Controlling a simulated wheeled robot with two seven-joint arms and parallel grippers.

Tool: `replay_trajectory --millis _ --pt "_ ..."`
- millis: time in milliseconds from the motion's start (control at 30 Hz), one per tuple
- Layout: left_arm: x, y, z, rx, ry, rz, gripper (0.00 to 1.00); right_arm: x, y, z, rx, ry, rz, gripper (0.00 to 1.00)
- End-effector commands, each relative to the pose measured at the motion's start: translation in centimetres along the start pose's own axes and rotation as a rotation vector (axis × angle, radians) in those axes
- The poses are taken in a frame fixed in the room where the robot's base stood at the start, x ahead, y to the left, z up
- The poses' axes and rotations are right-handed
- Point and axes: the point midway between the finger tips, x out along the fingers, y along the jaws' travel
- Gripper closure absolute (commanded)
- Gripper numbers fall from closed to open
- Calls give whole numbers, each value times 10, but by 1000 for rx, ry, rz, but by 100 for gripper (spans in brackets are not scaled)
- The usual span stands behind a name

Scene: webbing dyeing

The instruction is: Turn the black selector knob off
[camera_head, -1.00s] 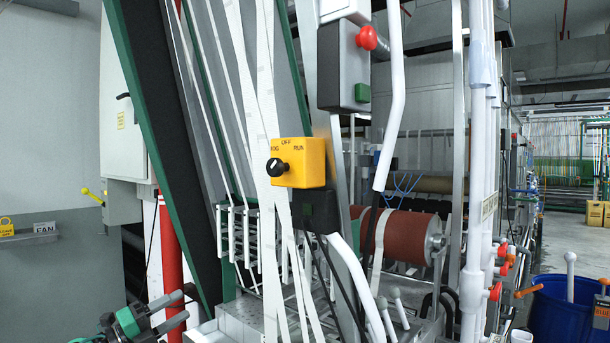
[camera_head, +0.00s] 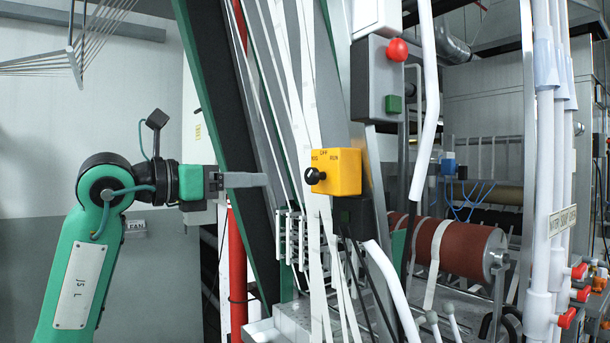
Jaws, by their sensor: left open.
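The black selector knob (camera_head: 313,176) sticks out of the front of a yellow box (camera_head: 346,172) near the centre. The box is marked with OFF at the top, RUN at right and a word that looks like JOG at left. Which mark the knob points to is too small to tell. My left gripper (camera_head: 262,180) is level with the knob and to its left, pointing right at it. It is open and empty, with a gap in the picture between its fingertips and the knob. The fingers are seen edge-on, overlapping. My right gripper is out of view.
White webbing strips (camera_head: 312,110) run down just behind and beside the knob. A slanted dark green-edged beam (camera_head: 215,100) stands behind my left gripper. A grey box with a red button (camera_head: 397,50) hangs above right. A red roller (camera_head: 455,250) lies lower right.

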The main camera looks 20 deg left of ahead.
Motion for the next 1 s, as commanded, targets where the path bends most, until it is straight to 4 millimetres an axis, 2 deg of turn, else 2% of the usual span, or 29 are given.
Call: replay_trajectory --millis 167,300,500,700,967,1000 --pt "40 -2 4 -5 2 -6 48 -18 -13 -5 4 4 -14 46" --pt "70 -1 4 -6 3 -6 48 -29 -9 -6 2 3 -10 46" --pt "101 -1 2 -4 1 -5 48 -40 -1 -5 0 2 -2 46" --pt "114 -1 0 -2 2 -3 48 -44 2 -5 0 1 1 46" --pt "115 -1 -1 -2 1 -3 48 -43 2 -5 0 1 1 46" --pt "115 -1 -1 -2 1 -3 52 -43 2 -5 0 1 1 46"
